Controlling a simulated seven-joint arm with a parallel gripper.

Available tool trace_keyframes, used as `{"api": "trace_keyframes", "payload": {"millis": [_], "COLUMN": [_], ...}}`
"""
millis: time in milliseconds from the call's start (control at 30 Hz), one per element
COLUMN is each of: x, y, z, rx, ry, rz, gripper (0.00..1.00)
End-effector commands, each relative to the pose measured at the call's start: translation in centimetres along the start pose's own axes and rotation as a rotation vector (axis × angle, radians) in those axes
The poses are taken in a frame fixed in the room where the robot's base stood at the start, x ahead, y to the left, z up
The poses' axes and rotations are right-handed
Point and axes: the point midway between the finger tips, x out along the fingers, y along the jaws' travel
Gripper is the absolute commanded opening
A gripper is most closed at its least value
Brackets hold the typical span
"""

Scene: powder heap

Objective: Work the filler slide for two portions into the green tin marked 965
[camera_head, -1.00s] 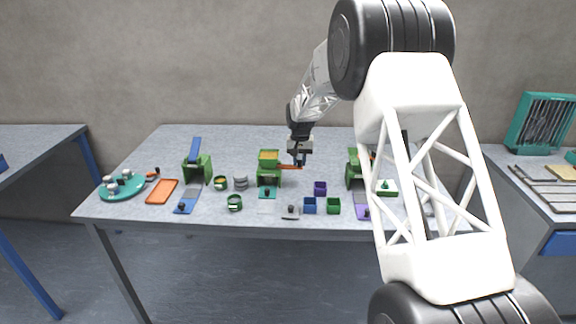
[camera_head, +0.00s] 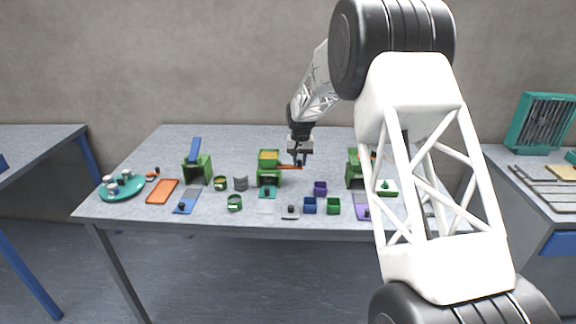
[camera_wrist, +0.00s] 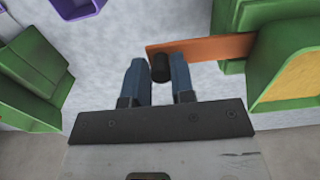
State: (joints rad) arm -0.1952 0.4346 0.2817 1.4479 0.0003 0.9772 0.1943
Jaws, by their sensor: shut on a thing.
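My gripper (camera_wrist: 160,78) is shut on the black knob (camera_wrist: 159,66) of an orange filler slide (camera_wrist: 208,47). The slide sticks out of the right side of the middle green filler (camera_head: 269,172), whose hopper holds yellow powder; the hopper also shows in the wrist view (camera_wrist: 300,70). In the head view my gripper (camera_head: 299,163) is just right of this filler. Two small green tins with pale labels stand left of it, one behind (camera_head: 220,183) and one nearer the front (camera_head: 235,203). Their marks are too small to read. What lies under the outlet is unclear.
Other green fillers stand left (camera_head: 197,170) and right (camera_head: 354,172), the right one partly behind my arm. A grey round stack (camera_head: 241,184), purple (camera_head: 320,188), blue (camera_head: 310,205) and green (camera_head: 333,206) boxes, an orange tray (camera_head: 162,192) and a teal plate (camera_head: 121,193) share the table.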

Motion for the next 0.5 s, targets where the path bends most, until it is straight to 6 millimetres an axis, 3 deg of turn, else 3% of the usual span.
{"api": "trace_keyframes", "payload": {"millis": [500], "x": [0.08], "y": [-0.07], "z": [-0.01], "rx": [0.002], "ry": [-0.002], "rz": [0.002], "gripper": [0.0]}}
